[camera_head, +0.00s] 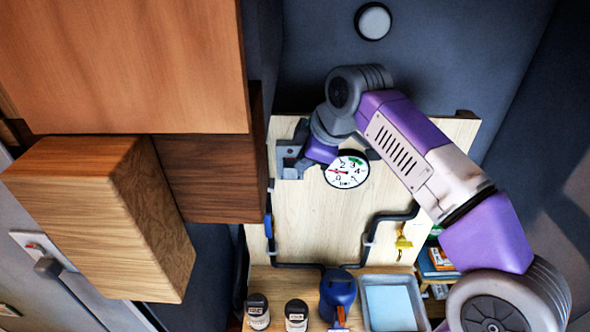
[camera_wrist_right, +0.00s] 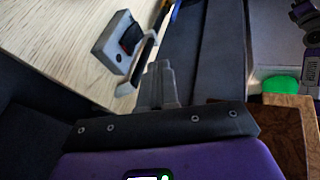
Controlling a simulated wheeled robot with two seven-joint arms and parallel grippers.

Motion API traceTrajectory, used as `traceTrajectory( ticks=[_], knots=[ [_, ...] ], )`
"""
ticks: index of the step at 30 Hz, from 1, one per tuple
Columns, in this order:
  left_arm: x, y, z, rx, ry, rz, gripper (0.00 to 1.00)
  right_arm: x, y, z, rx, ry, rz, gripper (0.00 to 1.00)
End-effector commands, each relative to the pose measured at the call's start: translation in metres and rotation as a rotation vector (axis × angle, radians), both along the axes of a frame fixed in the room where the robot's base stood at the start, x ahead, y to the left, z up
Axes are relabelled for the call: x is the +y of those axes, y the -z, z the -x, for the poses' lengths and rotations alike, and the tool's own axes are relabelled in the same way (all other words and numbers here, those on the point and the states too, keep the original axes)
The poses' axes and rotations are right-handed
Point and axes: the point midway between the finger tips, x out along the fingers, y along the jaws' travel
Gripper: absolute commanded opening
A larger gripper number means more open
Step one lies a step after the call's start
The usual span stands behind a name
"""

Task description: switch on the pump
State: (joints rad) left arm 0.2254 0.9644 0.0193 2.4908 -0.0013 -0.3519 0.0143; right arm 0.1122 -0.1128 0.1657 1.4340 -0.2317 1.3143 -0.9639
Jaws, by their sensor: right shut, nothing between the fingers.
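The blue pump (camera_head: 338,293) stands on the bench at the bottom of the head view. A grey switch box (camera_head: 285,173) is on the pale wooden board, left of a round gauge (camera_head: 346,170). In the right wrist view the switch box (camera_wrist_right: 112,45) shows a dark rocker (camera_wrist_right: 131,38). I cannot read the rocker's position. My right gripper (camera_wrist_right: 160,85) is shut and empty, its fingertips close to the box's near side and seemingly apart from it. In the head view, my right wrist hides its fingers. My left gripper is not in view.
Wooden cabinets (camera_head: 190,178) stand close on the left. Two dark-capped jars (camera_head: 296,313) and a grey tray (camera_head: 413,290) are on the bench. Black pipes (camera_head: 374,232) and a yellow valve handle (camera_head: 402,243) are on the board. A green dome (camera_wrist_right: 281,85) shows in the wrist view.

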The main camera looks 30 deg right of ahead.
Motion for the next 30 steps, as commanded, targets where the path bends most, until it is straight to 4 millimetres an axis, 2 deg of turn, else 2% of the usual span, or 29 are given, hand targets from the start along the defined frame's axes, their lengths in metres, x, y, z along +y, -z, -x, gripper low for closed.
traceTrajectory(
  ticks=[3, 14, 17, 30],
  knots=[
    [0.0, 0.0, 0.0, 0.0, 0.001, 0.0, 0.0, -0.003, -0.005, 0.004, -0.008, -0.015, 0.018, 0.0],
    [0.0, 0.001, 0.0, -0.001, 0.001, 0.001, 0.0, -0.002, 0.0, 0.001, -0.006, -0.015, 0.017, 0.0],
    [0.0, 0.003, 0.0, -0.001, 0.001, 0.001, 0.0, -0.001, 0.01, -0.004, -0.004, -0.015, 0.016, 0.0],
    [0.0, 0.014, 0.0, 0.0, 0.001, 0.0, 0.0, 0.005, 0.088, -0.049, -0.003, -0.013, 0.015, 0.0]
  ],
)
